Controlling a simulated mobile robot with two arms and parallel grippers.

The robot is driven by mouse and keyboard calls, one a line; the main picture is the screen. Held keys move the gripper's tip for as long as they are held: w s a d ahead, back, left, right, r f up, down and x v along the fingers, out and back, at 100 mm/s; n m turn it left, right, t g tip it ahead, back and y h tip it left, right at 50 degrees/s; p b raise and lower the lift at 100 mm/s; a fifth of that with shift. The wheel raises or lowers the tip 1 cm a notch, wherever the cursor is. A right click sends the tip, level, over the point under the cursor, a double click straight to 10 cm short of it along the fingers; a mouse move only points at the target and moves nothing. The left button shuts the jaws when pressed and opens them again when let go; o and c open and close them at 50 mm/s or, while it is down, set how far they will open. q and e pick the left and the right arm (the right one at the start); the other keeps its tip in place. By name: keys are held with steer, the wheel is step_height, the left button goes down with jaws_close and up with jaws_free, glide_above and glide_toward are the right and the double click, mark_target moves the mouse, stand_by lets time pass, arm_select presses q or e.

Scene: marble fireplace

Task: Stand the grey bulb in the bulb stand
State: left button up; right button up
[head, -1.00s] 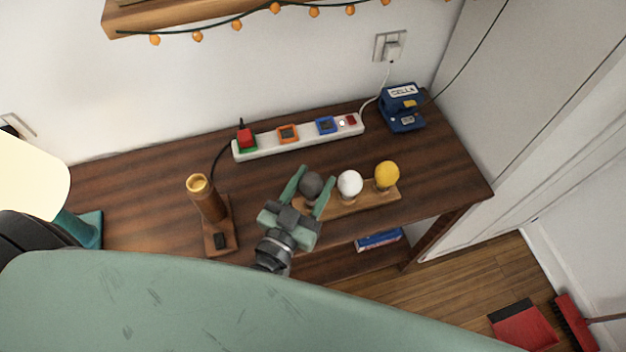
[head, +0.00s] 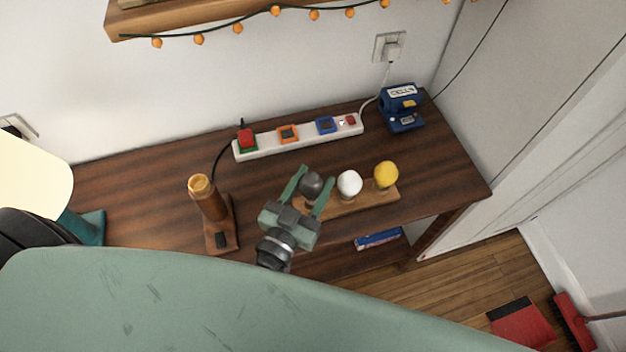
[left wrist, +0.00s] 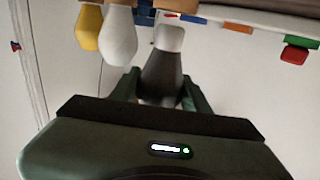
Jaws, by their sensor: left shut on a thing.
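The bulb stand (head: 345,205) is a wooden strip near the table's front edge. A white bulb (head: 349,184) stands in its middle and a yellow bulb (head: 386,175) at its right. My left gripper (head: 316,179) is shut on the grey bulb (head: 312,185) at the stand's left end. In the left wrist view, which is upside down, the grey bulb (left wrist: 162,75) sits between the fingers with its pale cap towards the stand (left wrist: 183,5). Its cap shows clear of the wood, so the bulb looks raised above the stand. My right gripper is out of view.
A brown lamp holder (head: 210,208) stands left of my gripper. A white power strip (head: 300,136) with coloured plugs lies behind the stand. A blue device (head: 400,108) is at the back right. The dark table top (head: 265,180) is clear between strip and stand.

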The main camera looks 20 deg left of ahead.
arm_select(q)
steer(key=shift+r, duration=0.1)
steer(key=shift+p, duration=0.45)
stand_by(0.6)
steer(key=shift+p, duration=0.45)
steer(key=shift+f+b, duration=0.75)
steer(key=shift+f, duration=0.9)
steer(key=o, duration=1.4)
